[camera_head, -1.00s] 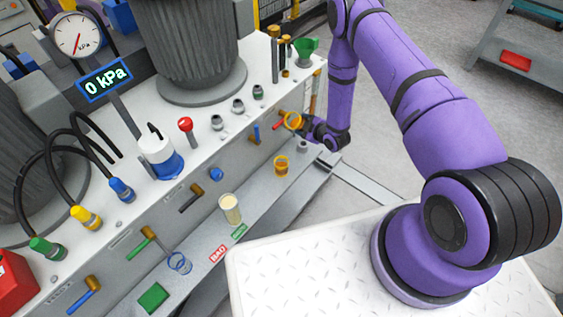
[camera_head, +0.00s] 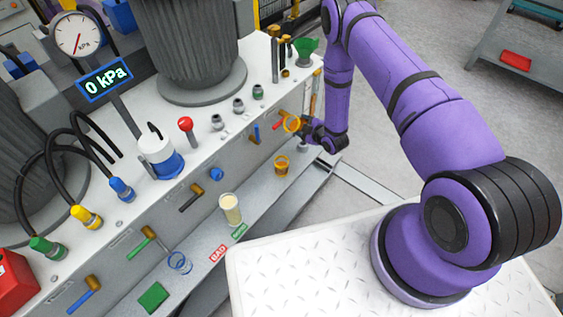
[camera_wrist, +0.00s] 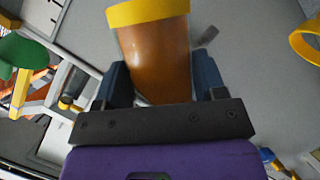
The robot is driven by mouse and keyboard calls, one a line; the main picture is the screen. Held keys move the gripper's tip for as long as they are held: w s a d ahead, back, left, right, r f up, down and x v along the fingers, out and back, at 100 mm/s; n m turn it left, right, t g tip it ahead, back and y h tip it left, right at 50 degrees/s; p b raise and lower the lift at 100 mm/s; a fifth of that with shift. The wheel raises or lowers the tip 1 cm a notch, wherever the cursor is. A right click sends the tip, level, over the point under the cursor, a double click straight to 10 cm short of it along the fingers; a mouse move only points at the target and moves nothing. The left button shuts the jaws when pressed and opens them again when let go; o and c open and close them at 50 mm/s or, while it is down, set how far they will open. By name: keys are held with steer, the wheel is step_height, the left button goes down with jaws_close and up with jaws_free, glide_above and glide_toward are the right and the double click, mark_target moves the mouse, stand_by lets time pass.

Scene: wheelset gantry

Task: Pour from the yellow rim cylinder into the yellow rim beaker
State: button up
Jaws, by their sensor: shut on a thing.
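My gripper (camera_head: 303,129) is shut on the yellow rim cylinder (camera_head: 291,123), in front of the bench's right end. In the wrist view the cylinder (camera_wrist: 155,50) sits between the two dark fingers of my gripper (camera_wrist: 160,85); it has a wide yellow rim and an amber-brown body. The yellow rim beaker (camera_head: 281,166) stands upright on the low shelf, below and slightly left of the held cylinder in the head view. It holds something amber. A yellow ring, apparently its rim (camera_wrist: 304,42), shows at the wrist view's right edge. The two vessels are apart.
A cream-filled beaker (camera_head: 230,209) and a blue-ringed vessel (camera_head: 179,263) stand further left on the shelf (camera_head: 262,213). Valve handles stick out of the bench front, including a blue one (camera_head: 255,133). A green funnel (camera_head: 305,48) is at the bench's far end.

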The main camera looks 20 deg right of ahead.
steer(key=shift+n, duration=0.4)
stand_by(1.3)
steer(key=shift+w+d+r+n+t+h+p, duration=0.1)
steer(key=shift+d+r+n+t+h+p, duration=0.05)
steer(key=shift+r+n+t+h+p, duration=0.5)
stand_by(1.8)
steer(key=shift+r+n, duration=0.1)
steer(key=shift+n, duration=0.15)
stand_by(1.2)
